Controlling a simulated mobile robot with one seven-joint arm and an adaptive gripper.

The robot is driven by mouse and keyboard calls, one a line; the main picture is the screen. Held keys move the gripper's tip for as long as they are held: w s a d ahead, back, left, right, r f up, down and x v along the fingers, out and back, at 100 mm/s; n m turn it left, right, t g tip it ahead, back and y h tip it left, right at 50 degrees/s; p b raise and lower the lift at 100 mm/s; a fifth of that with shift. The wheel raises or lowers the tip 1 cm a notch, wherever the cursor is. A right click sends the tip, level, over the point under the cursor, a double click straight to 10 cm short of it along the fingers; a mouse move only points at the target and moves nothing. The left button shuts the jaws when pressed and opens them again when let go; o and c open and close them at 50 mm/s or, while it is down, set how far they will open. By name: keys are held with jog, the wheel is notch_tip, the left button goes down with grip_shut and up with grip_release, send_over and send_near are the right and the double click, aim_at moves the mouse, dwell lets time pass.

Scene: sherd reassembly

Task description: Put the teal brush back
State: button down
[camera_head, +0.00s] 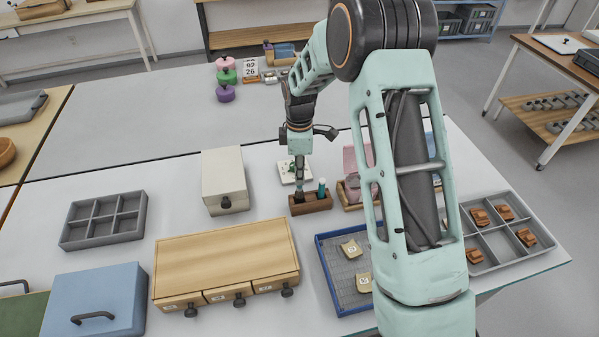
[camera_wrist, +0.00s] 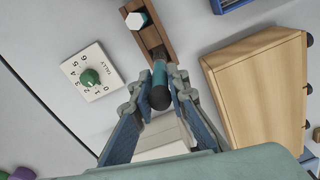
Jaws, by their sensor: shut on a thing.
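The teal brush (camera_wrist: 159,75) is between my gripper's fingers in the wrist view, its rounded dark end toward the camera. My gripper (camera_wrist: 158,98) is shut on it. A dark part of the brush reaches toward the near end of a brown wooden holder (camera_wrist: 151,39). In the head view my gripper (camera_head: 299,178) is above the left part of this holder (camera_head: 312,204). The brush is upright there and looks dark. I cannot tell whether its lower end is inside a slot. Another teal piece (camera_head: 322,187) with a pale hexagonal top stands in the holder's other end.
A white tally dial plate (camera_wrist: 92,72) with a green knob lies beside the holder. A cream box (camera_head: 224,180) stands to the left. A wooden drawer unit (camera_head: 226,253) and a blue tray (camera_head: 324,262) with sherds are in front. My arm hides part of the right side.

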jog(key=shift+f+b, duration=0.5)
jog(key=shift+f, duration=0.1)
jog(key=c, duration=1.9)
grip_release()
jog(key=shift+r, duration=0.1)
notch_tip(320, 180, up, 13)
jog(key=shift+r, duration=0.1)
